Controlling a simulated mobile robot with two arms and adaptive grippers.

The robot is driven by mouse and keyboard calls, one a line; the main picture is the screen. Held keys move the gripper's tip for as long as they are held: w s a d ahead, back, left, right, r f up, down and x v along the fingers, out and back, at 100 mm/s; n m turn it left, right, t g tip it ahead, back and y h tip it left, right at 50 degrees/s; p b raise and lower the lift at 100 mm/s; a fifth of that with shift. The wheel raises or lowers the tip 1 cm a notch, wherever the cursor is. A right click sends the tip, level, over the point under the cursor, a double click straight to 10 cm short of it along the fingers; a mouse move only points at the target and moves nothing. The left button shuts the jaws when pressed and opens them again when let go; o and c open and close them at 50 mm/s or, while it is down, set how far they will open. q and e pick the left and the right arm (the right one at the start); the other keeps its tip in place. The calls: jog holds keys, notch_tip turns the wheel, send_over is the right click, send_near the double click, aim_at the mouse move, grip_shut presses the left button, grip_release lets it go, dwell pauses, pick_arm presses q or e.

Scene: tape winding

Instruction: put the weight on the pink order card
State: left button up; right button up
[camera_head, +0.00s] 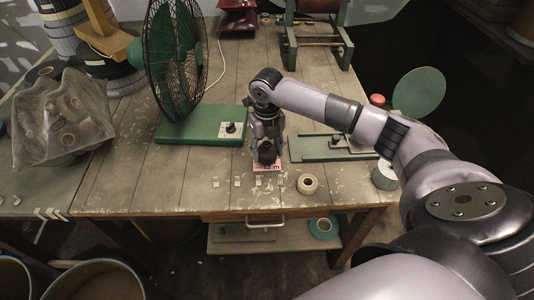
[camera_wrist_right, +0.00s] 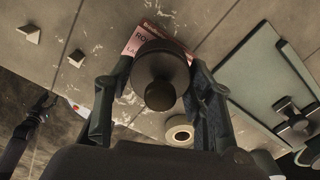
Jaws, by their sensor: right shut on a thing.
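My right gripper (camera_head: 266,146) points down over the table, and its fingers also show in the wrist view (camera_wrist_right: 158,98). It is shut on the weight (camera_wrist_right: 160,73), a dark round piece with a knob on top. In the head view the weight (camera_head: 267,155) is small, dark and partly hidden by the gripper. The pink order card (camera_head: 270,168) lies flat near the table's front edge. In the wrist view the card (camera_wrist_right: 136,44) shows partly from behind the weight, which covers the rest. I cannot tell whether the weight touches the card. My left gripper is not in view.
A tape roll (camera_head: 308,184) lies right of the card. A green fan (camera_head: 197,127) stands behind left, and a green plate device (camera_head: 335,147) lies to the right. Small pale pieces (camera_head: 238,182) lie left of the card. A plastic-wrapped bundle (camera_head: 62,118) is at far left.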

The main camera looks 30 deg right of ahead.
notch_tip(320, 180, down, 2)
jog(key=shift+f, duration=0.2)
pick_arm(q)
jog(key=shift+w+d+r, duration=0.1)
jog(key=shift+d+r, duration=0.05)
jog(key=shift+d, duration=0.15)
pick_arm(e)
jog(key=shift+f, duration=0.1)
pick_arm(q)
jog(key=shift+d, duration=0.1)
pick_arm(e)
jog(key=shift+f, duration=0.15)
jog(key=o, duration=1.5)
